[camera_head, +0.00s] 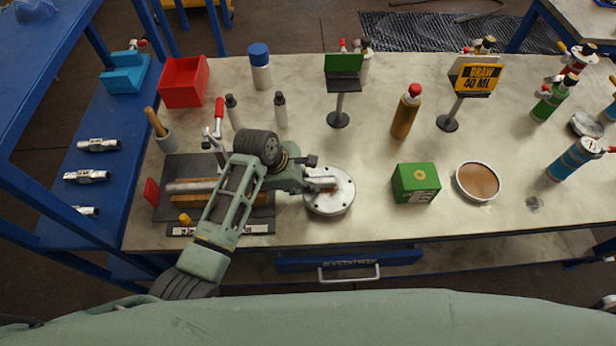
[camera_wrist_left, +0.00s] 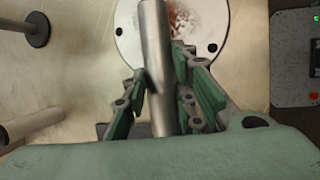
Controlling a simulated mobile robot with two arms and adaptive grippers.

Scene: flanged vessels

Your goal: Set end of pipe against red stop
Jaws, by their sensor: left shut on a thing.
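A grey metal pipe (camera_head: 188,187) lies left to right along the wooden cradle of a dark fixture (camera_head: 247,223). The red stop (camera_head: 152,191) stands at the fixture's left end, and a small gap shows between it and the pipe's left end. My left gripper (camera_head: 316,181) is at the right, over the pale round flange (camera_head: 337,205). In the left wrist view its fingers (camera_wrist_left: 158,88) are shut on a metal pipe (camera_wrist_left: 157,60), which crosses above the flange (camera_wrist_left: 128,30). My arm hides the pipe's middle, but both parts look like one pipe. My right gripper is out of view.
A red-handled clamp (camera_head: 219,112) rises behind the cradle and a yellow knob (camera_head: 185,219) is in front. Two small bottles (camera_head: 281,110) (camera_head: 233,112) and a red bin (camera_head: 184,82) stand behind. A green box (camera_head: 415,183) and a brown dish (camera_head: 478,181) are to the right.

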